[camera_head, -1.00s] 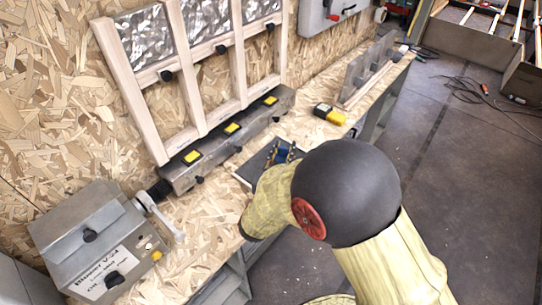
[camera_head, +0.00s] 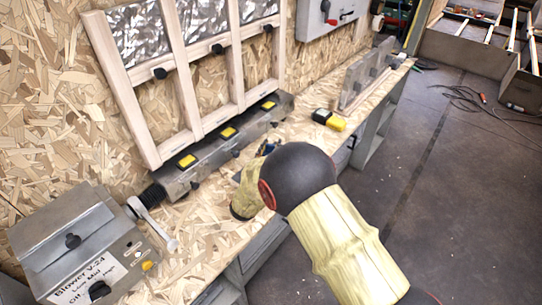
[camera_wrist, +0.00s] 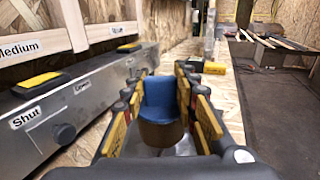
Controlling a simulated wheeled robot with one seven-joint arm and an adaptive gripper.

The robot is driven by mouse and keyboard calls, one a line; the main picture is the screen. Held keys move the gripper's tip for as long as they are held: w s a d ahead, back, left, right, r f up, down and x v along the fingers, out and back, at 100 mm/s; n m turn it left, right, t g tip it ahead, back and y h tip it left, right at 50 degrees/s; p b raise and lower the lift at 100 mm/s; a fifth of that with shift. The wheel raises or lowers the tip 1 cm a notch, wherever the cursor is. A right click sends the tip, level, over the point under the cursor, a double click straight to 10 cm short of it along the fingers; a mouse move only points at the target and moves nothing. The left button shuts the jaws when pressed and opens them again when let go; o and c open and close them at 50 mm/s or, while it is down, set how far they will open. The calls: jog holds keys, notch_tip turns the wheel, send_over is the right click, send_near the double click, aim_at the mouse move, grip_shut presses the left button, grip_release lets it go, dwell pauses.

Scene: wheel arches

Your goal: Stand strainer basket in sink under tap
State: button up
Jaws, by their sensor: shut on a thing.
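In the head view my gripper (camera_head: 264,149) is mostly hidden behind my arm, over the workbench. No sink or tap is recognisable in either view.
A long metal duct with yellow switches (camera_head: 228,132) runs along the wall under a wooden frame (camera_head: 182,70). A blower box (camera_head: 75,245) stands at the left. A yellow-and-black tool (camera_head: 328,119) lies on the chipboard bench (camera_head: 300,135).

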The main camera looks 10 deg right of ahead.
jog(key=shift+f+b, duration=0.7)
jog(key=shift+f, duration=0.85)
jog(key=shift+f, duration=0.2)
jog(key=o, duration=1.2)
jog(key=shift+c, duration=0.2)
